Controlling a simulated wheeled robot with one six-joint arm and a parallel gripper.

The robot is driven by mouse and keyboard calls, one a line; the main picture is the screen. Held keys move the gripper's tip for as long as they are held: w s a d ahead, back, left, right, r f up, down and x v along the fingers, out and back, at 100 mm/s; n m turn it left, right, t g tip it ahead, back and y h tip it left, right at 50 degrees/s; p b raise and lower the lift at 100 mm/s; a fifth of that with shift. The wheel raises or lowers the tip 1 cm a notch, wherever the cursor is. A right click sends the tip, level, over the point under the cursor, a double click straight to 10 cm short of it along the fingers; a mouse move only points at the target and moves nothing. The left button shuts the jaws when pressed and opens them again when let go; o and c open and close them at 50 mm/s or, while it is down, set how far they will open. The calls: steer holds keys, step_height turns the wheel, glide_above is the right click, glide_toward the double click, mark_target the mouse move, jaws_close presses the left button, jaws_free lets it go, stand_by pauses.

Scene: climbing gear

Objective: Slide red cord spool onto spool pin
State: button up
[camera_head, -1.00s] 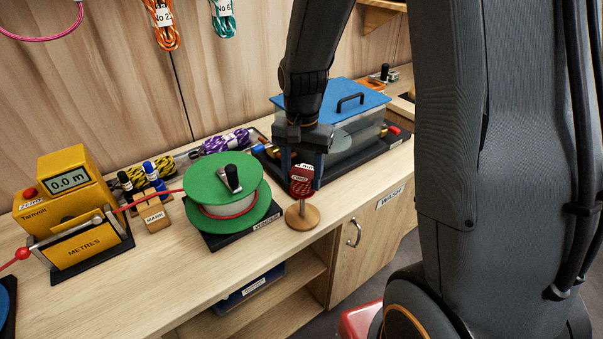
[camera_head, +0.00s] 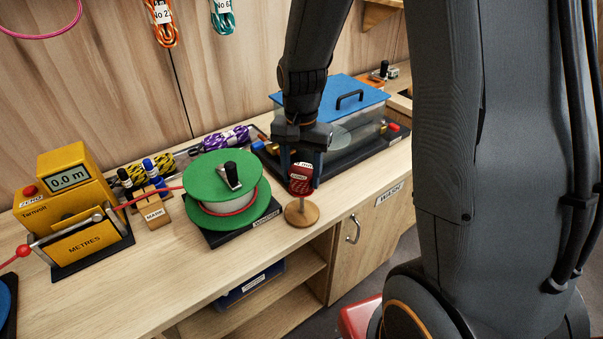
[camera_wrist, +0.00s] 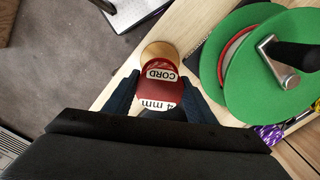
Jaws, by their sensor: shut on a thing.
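The red cord spool (camera_head: 301,179) with a white label is between the fingers of my gripper (camera_head: 302,172), which is shut on it. In the head view the spool sits above the round wooden base of the spool pin (camera_head: 301,214), with a short stretch of pin showing below it. In the wrist view the spool (camera_wrist: 160,88) shows its "4 mm CORD" label between both fingers, and the wooden base (camera_wrist: 158,52) shows just beyond it. Whether the pin passes into the spool's bore is hidden.
A green winder reel (camera_head: 218,180) with a crank stands close left of the pin. A yellow metre counter (camera_head: 78,213) is farther left. A blue-lidded wash tank (camera_head: 345,100) is behind my gripper. The bench's front edge is close to the pin.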

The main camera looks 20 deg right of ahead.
steer(key=shift+f+b, duration=0.55)
steer(key=shift+f, duration=0.7)
steer(key=shift+f, duration=0.35)
steer(key=shift+f+b, duration=0.35)
steer(key=shift+f, duration=0.05)
stand_by(0.4)
steer(key=shift+f, duration=0.35)
steer(key=shift+f+b, duration=0.55)
steer(key=shift+f, duration=0.25)
steer(key=o, duration=1.2)
